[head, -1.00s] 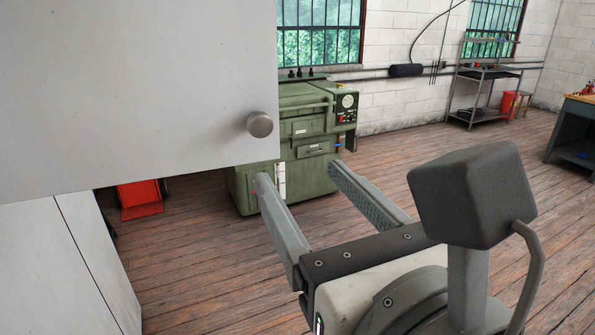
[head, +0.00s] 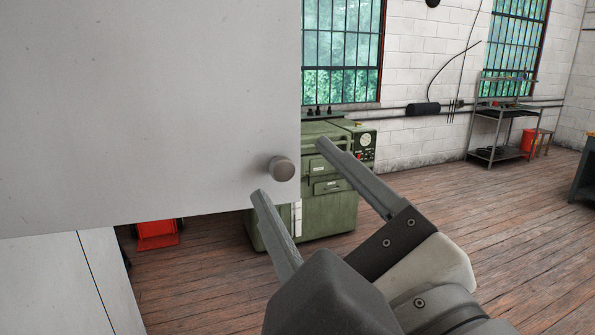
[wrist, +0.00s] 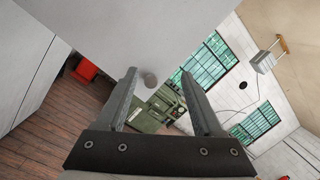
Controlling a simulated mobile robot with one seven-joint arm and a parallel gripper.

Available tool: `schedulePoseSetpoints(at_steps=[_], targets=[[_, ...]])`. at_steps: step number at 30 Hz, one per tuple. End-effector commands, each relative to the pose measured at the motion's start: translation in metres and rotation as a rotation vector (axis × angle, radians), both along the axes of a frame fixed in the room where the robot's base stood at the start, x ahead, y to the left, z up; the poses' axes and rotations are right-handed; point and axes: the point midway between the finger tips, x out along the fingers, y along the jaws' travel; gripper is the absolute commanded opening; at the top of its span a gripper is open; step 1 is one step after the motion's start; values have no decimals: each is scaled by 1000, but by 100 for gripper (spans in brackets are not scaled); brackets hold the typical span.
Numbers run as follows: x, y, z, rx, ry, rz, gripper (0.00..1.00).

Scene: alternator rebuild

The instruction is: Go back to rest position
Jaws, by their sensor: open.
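My gripper (head: 288,168) is open and empty, with its two grey fingers spread apart in the middle of the head view. In the wrist view my gripper (wrist: 158,76) has both fingers pointing at a pale grey door panel. The panel (head: 130,110) fills the upper left of the head view and carries a round grey knob (head: 282,168). In the wrist view the knob (wrist: 150,80) shows between the fingers. I see no clear contact between the fingers and the knob.
A lower white cabinet front (head: 50,285) stands at the bottom left. A green machine (head: 325,205) stands behind the gripper, and a red object (head: 157,234) lies low behind the panel. A metal shelf rack (head: 495,130) is at the back right. The wooden floor (head: 480,215) on the right is clear.

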Motion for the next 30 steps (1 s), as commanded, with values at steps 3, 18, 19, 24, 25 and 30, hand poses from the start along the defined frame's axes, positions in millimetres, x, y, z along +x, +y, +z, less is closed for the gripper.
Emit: schedulePoseSetpoints(at_steps=[3, 18, 19, 24, 25, 30], targets=[[15, 16, -3, -310, -115, 14, 69], [66, -5, -144, -1649, -206, 348, 69], [66, -14, -156, -1722, -189, 390, 69], [57, -72, -211, -2055, -72, 653, 69], [54, -82, -218, -2097, -51, 699, 69], [39, -123, -241, -2236, 42, 891, 69]])
